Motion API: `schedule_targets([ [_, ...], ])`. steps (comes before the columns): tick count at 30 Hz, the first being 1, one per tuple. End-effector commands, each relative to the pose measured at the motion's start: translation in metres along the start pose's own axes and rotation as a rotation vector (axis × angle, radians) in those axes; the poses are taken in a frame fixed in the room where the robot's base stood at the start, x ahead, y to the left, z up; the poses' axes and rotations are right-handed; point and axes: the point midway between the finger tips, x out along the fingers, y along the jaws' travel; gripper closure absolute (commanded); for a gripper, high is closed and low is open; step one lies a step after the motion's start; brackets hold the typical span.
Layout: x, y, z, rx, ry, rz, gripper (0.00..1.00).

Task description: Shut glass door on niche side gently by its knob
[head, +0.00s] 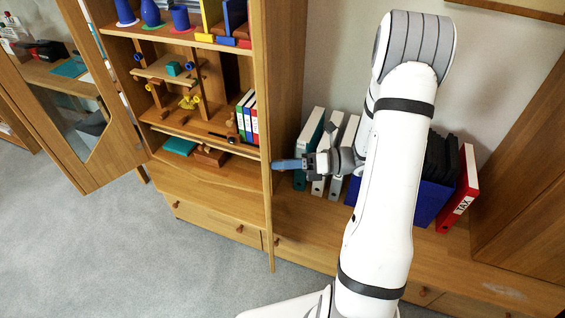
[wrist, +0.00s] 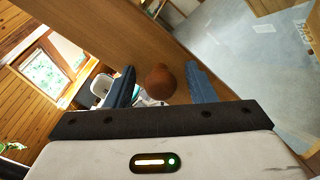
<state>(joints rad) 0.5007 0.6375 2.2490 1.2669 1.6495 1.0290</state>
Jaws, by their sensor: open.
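The niche-side door (head: 266,215) stands open and shows almost edge-on in the head view, as a narrow upright wooden strip. Its glass cannot be made out there. My gripper (head: 285,164) is beside this door on the right, with its blue fingers toward the frame. In the wrist view, the round brown knob (wrist: 160,82) sits on the wooden door frame (wrist: 135,35). My open gripper (wrist: 162,88) has one finger on each side of the knob, with gaps showing. The knob is hidden in the head view.
Another glass door (head: 84,110) stands open at the left. The cabinet shelves (head: 205,130) hold vases, books and small items. Binders (head: 459,190) stand on the low wooden top (head: 455,255) at the right, near my arm. Grey carpet (head: 110,250) lies clear at the lower left.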

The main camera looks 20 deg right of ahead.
Motion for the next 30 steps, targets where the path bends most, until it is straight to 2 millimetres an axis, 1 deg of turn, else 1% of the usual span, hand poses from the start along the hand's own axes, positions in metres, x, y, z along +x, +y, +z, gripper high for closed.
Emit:
schedule_targets([
  [5, 0.0005, 0.0000, -0.0001, 0.000, 0.001, 0.000, 0.50],
  [6, 0.0005, 0.0000, -0.0001, 0.000, 0.001, 0.000, 0.52],
  [24, 0.0010, 0.0003, -0.0001, 0.000, 0.002, 0.002, 1.00],
  [30, 0.0007, 0.0004, -0.0001, 0.000, 0.005, 0.004, 1.00],
])
